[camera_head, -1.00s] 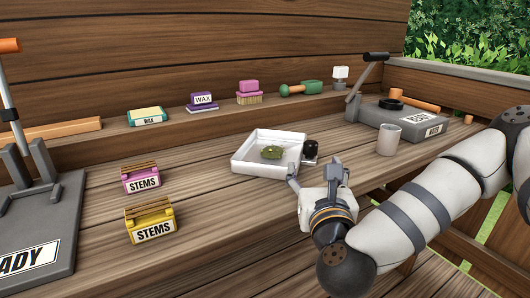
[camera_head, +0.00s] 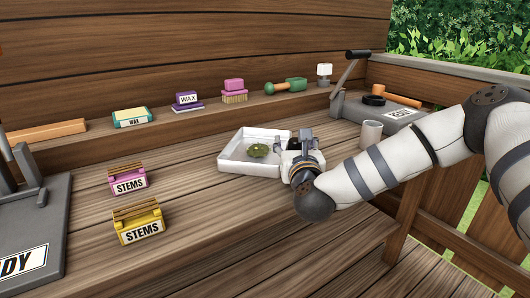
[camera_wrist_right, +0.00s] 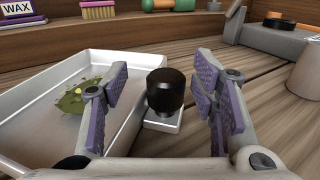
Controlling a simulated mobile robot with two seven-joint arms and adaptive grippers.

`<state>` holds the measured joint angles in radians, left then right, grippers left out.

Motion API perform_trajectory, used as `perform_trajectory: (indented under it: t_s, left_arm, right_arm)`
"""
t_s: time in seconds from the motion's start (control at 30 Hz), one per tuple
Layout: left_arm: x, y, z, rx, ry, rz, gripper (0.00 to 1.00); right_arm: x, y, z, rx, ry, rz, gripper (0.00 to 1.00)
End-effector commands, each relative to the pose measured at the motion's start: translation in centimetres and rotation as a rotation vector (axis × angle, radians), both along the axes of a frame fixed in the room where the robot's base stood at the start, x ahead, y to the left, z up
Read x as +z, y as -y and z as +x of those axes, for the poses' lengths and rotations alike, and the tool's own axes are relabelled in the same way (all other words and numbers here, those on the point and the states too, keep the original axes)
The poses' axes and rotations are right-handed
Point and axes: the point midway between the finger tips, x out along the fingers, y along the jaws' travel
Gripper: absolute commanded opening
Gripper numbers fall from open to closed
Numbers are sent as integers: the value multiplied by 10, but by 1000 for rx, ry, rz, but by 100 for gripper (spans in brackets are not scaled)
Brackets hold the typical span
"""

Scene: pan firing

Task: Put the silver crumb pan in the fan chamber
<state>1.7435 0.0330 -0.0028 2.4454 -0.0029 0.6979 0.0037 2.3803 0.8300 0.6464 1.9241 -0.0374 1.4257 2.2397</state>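The silver crumb pan (camera_head: 229,164) is a shallow, pale square tray on the bench, with a green leafy clump (camera_head: 257,150) inside. Its black knob (camera_wrist_right: 165,91) stands on a small tab at the pan's right side. My right gripper (camera_head: 296,146) is at that side, mostly hiding the knob in the head view. In the right wrist view, its purple-padded fingers (camera_wrist_right: 163,98) are open on either side of the knob, with gaps visible. I cannot identify a fan chamber in these frames. My left gripper is not in view.
A grey stand marked REST (camera_head: 385,113) and a grey cup (camera_head: 371,134) are right of the pan. Pink (camera_head: 128,181) and yellow (camera_head: 138,226) STEMS blocks sit at left, near a grey lettered board (camera_head: 50,225). Brushes and wax line the back ledge.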

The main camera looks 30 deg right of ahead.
Motion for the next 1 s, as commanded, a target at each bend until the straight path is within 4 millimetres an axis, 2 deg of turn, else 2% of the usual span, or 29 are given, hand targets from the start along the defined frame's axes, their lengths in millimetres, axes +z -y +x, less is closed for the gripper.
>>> perform_trajectory:
  t_s: [0.03, 0.2, 0.53, 0.63, 0.7, 0.77, 0.93, 1.0]
  left_arm:
    - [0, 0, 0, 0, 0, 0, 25]
    - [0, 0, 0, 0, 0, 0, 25]
    - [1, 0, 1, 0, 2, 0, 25]
    - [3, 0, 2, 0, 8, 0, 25]
    - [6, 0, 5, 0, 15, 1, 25]
    - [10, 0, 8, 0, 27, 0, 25]
    - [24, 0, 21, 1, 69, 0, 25]
    - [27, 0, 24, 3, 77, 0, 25]
  right_arm:
    - [0, 0, 0, 0, 0, 0, 35]
    - [0, 0, 0, 0, 0, 0, 0]
    - [5, 0, 0, 0, 4, 1, 0]
    - [19, 0, 0, 0, 5, 2, 0]
    - [36, 0, 0, 0, 10, 2, 0]
    - [52, -2, -12, 1, 10, 4, 0]
    - [106, -11, -55, 3, 18, 5, 0]
    - [110, -16, -78, 4, 10, 4, 0]
